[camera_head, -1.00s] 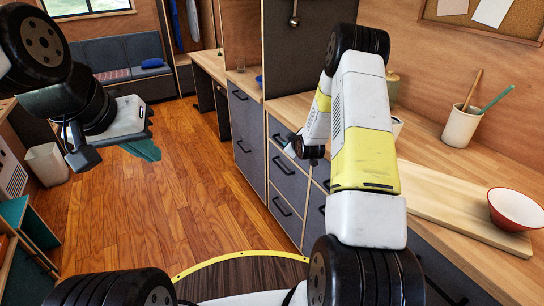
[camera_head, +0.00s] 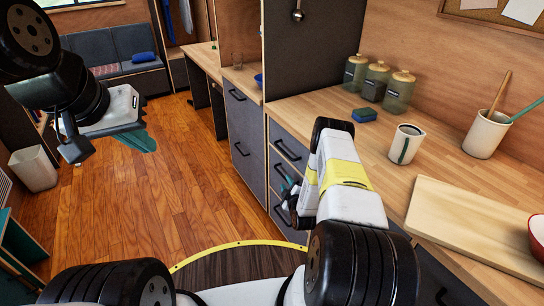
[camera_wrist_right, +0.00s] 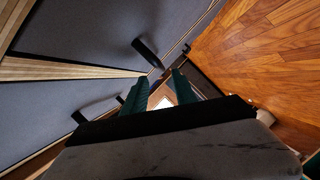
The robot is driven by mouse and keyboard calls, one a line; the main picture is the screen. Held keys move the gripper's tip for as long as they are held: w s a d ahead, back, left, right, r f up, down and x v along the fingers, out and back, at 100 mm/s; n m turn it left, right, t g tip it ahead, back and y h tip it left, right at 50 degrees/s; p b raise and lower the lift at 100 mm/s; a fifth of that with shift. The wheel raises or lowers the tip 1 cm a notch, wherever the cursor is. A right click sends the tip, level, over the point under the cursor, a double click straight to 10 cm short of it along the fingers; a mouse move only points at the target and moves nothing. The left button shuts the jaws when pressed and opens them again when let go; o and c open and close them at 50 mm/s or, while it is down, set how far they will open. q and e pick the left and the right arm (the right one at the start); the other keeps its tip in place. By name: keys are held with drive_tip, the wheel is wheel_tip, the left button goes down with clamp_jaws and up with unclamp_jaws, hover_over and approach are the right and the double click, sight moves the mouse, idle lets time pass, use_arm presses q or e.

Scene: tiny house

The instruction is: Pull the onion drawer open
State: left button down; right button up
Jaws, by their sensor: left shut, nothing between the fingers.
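The grey drawer fronts (camera_head: 288,136) with black bar handles (camera_head: 288,151) stand under the wooden counter. No onion label is legible, so I cannot tell which is the onion drawer. The drawers that show look closed. My right gripper (camera_head: 288,188) is beside these fronts, partly hidden by my arm. In the right wrist view its teal fingers (camera_wrist_right: 156,90) are apart and empty. One handle (camera_wrist_right: 147,52) lies just beyond the fingertips and another (camera_wrist_right: 82,115) is left of the fingers, both apart from them. My left gripper (camera_head: 137,140) is shut and empty over the floor.
The counter holds several jars (camera_head: 376,82), a blue sponge (camera_head: 364,115), a mug (camera_head: 406,143), a utensil cup (camera_head: 486,134), a cutting board (camera_head: 480,225) and a bowl (camera_head: 537,235). A white bin (camera_head: 33,168) stands left. The wooden floor (camera_head: 160,205) between is clear.

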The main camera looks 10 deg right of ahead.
sight(283, 177)
drive_tip(key=shift+x, duration=4.2)
drive_tip(key=shift+a, duration=0.1)
clamp_jaws()
drive_tip(key=shift+s+f, duration=0.1)
